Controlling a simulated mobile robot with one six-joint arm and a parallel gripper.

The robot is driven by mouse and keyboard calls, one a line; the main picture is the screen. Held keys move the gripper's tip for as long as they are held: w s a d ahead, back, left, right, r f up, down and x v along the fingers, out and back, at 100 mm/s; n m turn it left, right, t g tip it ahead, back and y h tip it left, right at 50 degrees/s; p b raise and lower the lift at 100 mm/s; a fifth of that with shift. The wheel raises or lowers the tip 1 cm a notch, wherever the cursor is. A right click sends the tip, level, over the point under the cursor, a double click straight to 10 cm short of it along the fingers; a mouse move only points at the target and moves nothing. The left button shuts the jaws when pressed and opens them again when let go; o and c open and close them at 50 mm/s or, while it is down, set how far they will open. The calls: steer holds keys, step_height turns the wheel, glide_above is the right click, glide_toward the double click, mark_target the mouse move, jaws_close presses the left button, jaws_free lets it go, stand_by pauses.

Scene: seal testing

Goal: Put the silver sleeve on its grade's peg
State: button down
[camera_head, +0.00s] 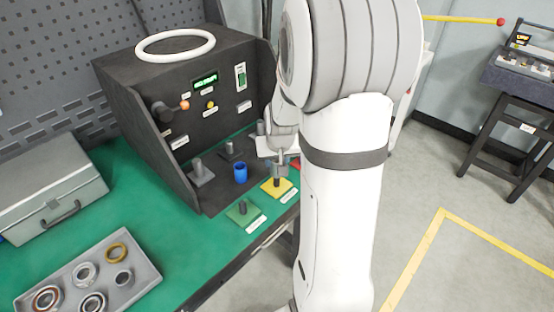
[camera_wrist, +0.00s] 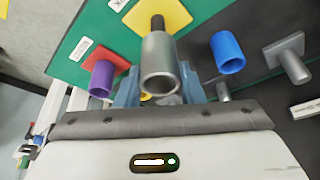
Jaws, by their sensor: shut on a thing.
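The silver sleeve (camera_wrist: 160,65) is a short grey metal tube held between the blue fingers of my gripper (camera_wrist: 160,88). In the wrist view its open end faces the camera. A dark peg (camera_wrist: 158,22) on the yellow plate (camera_wrist: 176,12) shows just beyond its far end. In the head view my gripper (camera_head: 279,164) is above the yellow plate (camera_head: 285,188), with the dark peg (camera_head: 277,181) directly under the sleeve. I cannot tell whether the peg tip is inside the sleeve. A green plate (camera_head: 234,217) with a bare peg is nearer the front.
A blue sleeve (camera_head: 240,174) stands left of the yellow plate. A purple sleeve (camera_wrist: 102,78) is at the red plate (camera_wrist: 113,60). The black test box (camera_head: 150,85) rises behind. A grey tray (camera_head: 60,275) with rings and a grey case (camera_head: 50,190) lie left.

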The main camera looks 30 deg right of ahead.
steer(key=shift+f, duration=0.15)
steer(key=shift+f+b, duration=0.9)
steer(key=shift+f, duration=0.1)
steer(key=shift+f+b, duration=0.5)
steer(key=shift+b, duration=0.05)
steer(key=shift+f+b, duration=0.9)
steer(key=shift+b, duration=0.1)
stand_by(1.1)
steer(key=c, duration=0.9)
jaws_free()
step_height(320, 180, up, 9)
steer(key=p, duration=0.6)
